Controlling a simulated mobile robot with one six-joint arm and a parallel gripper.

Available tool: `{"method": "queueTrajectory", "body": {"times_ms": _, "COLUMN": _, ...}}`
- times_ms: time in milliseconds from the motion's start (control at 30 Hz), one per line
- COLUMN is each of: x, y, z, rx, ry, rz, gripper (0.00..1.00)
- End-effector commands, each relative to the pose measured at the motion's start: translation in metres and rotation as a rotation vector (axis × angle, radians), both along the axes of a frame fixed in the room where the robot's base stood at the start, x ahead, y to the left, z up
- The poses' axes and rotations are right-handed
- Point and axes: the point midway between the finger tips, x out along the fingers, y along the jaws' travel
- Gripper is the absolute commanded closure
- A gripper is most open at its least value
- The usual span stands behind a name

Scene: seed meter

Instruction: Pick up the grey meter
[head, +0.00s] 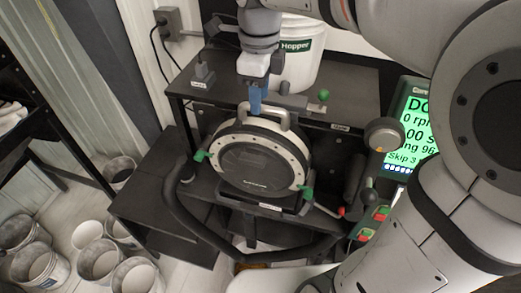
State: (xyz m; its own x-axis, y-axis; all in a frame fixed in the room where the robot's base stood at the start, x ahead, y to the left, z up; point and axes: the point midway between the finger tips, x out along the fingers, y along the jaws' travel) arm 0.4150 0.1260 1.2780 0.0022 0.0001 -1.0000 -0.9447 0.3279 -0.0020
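The grey meter (258,166) is round, with a dark disc face and a light grey rim, and stands upright at the middle of the black stand. A grey handle (284,117) arches over its top. My gripper (255,108) points down with its blue fingers at the left part of the handle, in line with it in the head view. The fingers hide part of the handle. I cannot tell whether they touch it or are closed around it.
Green latches (203,156) sit at the meter's sides. A black shelf (345,110) with a white hopper bucket (302,70) is behind it. A lit green screen (410,125) stands at right. Several white buckets (38,265) stand on the floor at lower left. A black curved bar (190,222) runs in front.

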Motion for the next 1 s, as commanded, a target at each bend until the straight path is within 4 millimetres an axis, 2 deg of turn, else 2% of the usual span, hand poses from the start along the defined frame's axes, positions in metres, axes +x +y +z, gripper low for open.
{"method": "queueTrajectory", "body": {"times_ms": 300, "x": 0.007, "y": 0.0, "z": -0.041, "rx": 0.0, "ry": 0.002, "rz": -0.008, "gripper": 0.6}}
{"method": "queueTrajectory", "body": {"times_ms": 567, "x": 0.008, "y": -0.001, "z": -0.045, "rx": 0.0, "ry": 0.0, "rz": -0.01, "gripper": 0.6}}
{"method": "queueTrajectory", "body": {"times_ms": 1000, "x": 0.008, "y": -0.001, "z": -0.045, "rx": 0.0, "ry": 0.0, "rz": -0.011, "gripper": 0.95}}
